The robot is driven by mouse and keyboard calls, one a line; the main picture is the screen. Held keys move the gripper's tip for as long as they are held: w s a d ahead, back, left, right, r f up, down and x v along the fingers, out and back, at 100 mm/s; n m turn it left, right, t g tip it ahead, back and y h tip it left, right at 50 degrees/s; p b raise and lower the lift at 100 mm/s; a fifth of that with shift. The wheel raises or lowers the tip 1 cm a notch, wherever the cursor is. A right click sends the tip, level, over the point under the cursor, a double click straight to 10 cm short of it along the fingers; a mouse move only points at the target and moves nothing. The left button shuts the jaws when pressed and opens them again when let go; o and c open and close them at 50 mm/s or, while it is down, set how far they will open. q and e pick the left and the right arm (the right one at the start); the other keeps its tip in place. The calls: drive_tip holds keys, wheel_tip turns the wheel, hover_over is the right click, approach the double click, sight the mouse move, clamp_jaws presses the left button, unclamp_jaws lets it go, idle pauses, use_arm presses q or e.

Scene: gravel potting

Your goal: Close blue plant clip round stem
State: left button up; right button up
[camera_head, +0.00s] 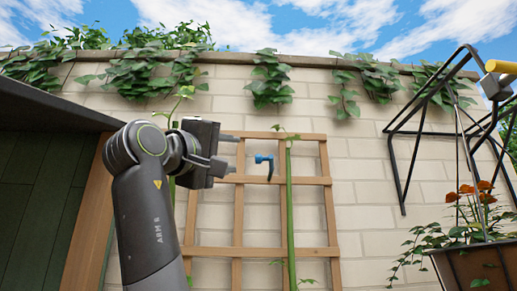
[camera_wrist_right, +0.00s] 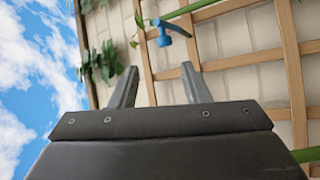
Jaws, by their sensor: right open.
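The small blue plant clip (camera_head: 265,159) is at the upper part of a green stem (camera_head: 290,215), on its left side, in front of the trellis. A curved arm of it hangs down. My right gripper (camera_head: 234,154) is open and empty, just left of the clip, its fingers pointing at it. In the right wrist view the clip (camera_wrist_right: 164,38) lies just beyond the gap between the open fingertips (camera_wrist_right: 160,66), apart from them. The stem (camera_wrist_right: 208,8) passes close by it. My left gripper is not in view.
A wooden trellis (camera_head: 237,215) stands against the pale block wall (camera_head: 360,170) right behind the clip. Another plant stem is partly hidden behind my right arm. A black metal frame (camera_head: 400,160) and a planter with orange flowers (camera_head: 480,262) are at the right.

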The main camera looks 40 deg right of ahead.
sight(262, 158)
drive_tip(key=p+x, duration=0.1)
drive_tip(key=x, duration=0.2)
drive_tip(key=p+x, duration=0.1)
drive_tip(key=x, duration=0.3)
drive_tip(key=p+x, duration=0.2)
drive_tip(key=x, duration=0.1)
drive_tip(key=shift+d+f, duration=0.2)
drive_tip(key=shift+d, duration=0.35)
drive_tip(key=shift+w+d+r+p, duration=0.15)
drive_tip(key=shift+w+d+p, duration=0.05)
drive_tip(key=shift+d+p, duration=0.1)
drive_tip(key=shift+w+d+r, duration=0.15)
drive_tip(key=shift+d, duration=0.15)
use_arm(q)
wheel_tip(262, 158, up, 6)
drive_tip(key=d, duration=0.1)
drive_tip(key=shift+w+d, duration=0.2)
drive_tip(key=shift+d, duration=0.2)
use_arm(e)
drive_tip(key=shift+w+d, duration=0.15)
drive_tip(key=shift+d, duration=0.1)
drive_tip(key=shift+c, duration=0.2)
drive_tip(key=c, duration=0.7)
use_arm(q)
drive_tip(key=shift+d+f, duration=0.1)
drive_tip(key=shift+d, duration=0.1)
use_arm(e)
clamp_jaws()
